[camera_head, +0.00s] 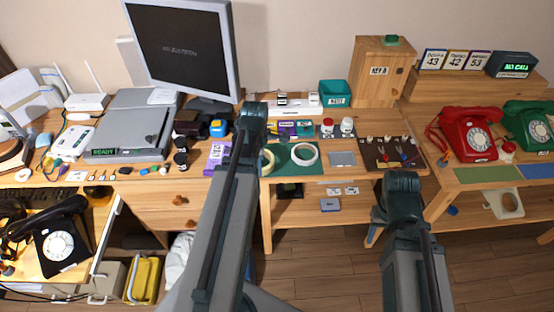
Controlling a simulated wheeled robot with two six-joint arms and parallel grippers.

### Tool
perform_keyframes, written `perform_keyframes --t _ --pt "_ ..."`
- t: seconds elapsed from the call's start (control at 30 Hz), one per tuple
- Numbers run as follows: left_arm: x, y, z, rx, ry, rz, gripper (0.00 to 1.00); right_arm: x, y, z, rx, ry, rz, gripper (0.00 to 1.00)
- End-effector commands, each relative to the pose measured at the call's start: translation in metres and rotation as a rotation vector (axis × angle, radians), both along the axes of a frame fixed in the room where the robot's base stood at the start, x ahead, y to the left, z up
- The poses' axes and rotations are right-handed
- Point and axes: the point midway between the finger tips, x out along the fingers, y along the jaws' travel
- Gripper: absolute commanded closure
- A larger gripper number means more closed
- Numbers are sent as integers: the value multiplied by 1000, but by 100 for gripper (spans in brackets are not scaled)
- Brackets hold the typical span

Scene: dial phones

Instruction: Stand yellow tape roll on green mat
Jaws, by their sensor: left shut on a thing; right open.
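The yellow tape roll (268,161) shows as a pale yellow arc just right of my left arm, at the left end of the dark green mat (288,167). The arm hides the rest of it. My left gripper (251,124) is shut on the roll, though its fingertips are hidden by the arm. I cannot tell whether the roll touches the mat. A white tape roll (304,154) lies flat on the mat. My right gripper (402,184) is open and empty in front of the desk, with its fingers mostly hidden.
A grey square plate (342,158) and a dark tool board (391,153) lie right of the mat. A purple box (217,155) stands left of my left arm. Small boxes (290,128) and a teal bin (335,93) are behind. A red phone (470,132) stands on the right table.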

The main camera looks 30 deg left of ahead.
Motion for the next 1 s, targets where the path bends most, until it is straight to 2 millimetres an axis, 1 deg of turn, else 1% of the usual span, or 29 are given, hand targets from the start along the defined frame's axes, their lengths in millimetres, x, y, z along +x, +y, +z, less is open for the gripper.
perform_keyframes --t 0.03,0.1,0.2,0.3,0.43,0.63,0.77,0.8,0.9,1.0 --pt "20 1 -3 0 0 -2 100 0 0 -3 0 0 0 50" --pt "37 -1 -4 0 0 -3 100 0 0 -4 0 0 0 50" --pt "56 -3 -6 0 0 0 100 0 0 -6 0 0 0 50" --pt "69 -5 -7 0 0 -1 100 0 0 -7 0 0 0 50" --pt "76 -6 -7 0 0 1 100 0 0 -7 0 0 0 50" --pt "78 -6 -7 0 0 1 100 0 0 -7 0 0 0 50" --pt "90 -7 -9 0 0 0 100 0 0 -9 0 0 0 50" --pt "93 -7 -12 0 0 0 100 0 0 -12 0 0 0 50" --pt "90 -7 -30 0 0 1 100 0 0 -30 0 0 0 50" --pt "89 -7 -42 0 0 1 100 0 0 -42 0 0 0 50"
